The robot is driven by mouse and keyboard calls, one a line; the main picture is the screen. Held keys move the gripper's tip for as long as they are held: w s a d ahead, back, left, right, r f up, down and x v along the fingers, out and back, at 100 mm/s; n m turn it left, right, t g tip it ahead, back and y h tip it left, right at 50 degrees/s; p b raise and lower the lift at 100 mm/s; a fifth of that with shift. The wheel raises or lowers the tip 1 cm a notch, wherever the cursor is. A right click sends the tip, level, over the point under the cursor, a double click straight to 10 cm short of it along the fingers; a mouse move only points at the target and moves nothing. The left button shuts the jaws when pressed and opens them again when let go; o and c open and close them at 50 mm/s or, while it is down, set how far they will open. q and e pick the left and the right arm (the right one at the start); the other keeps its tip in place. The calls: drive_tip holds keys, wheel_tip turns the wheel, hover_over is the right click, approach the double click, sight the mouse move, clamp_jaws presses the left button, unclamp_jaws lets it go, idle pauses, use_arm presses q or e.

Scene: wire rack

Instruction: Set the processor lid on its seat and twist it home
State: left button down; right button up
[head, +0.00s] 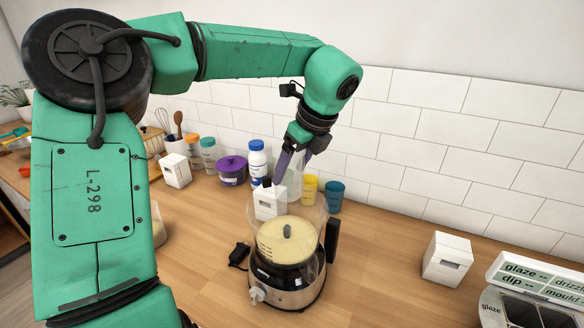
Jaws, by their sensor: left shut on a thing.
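The food processor (287,285) stands on the wooden counter, with a black and steel base, a clear bowl and a dark handle on its right. Pale cream contents and a grey central hub show in the bowl. My left gripper (290,165) reaches down from above, its purple fingers shut on the clear upright tube of the processor lid (292,183). The lid is right over the bowl's mouth. Its clear disc blends with the bowl rim, so I cannot tell whether it touches the seat or how it is turned. My right gripper is out of view.
Behind the processor stand a white box (268,203), a yellow jar (309,187), a blue cup (334,196), a white bottle (258,160) and a purple pot (232,171). A white block (447,259) and a glaze station (535,285) are right. A black plug (239,254) lies left of the base.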

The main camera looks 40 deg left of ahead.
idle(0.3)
use_arm(q)
drive_tip(key=shift+f+b, duration=0.15)
drive_tip(key=shift+b, duration=0.3)
drive_tip(key=shift+f, duration=0.1)
drive_tip(key=shift+f+b, duration=0.1)
drive_tip(key=shift+b, duration=0.3)
drive_tip(key=shift+f, duration=0.2)
idle(0.6)
drive_tip(key=shift+b, duration=0.3)
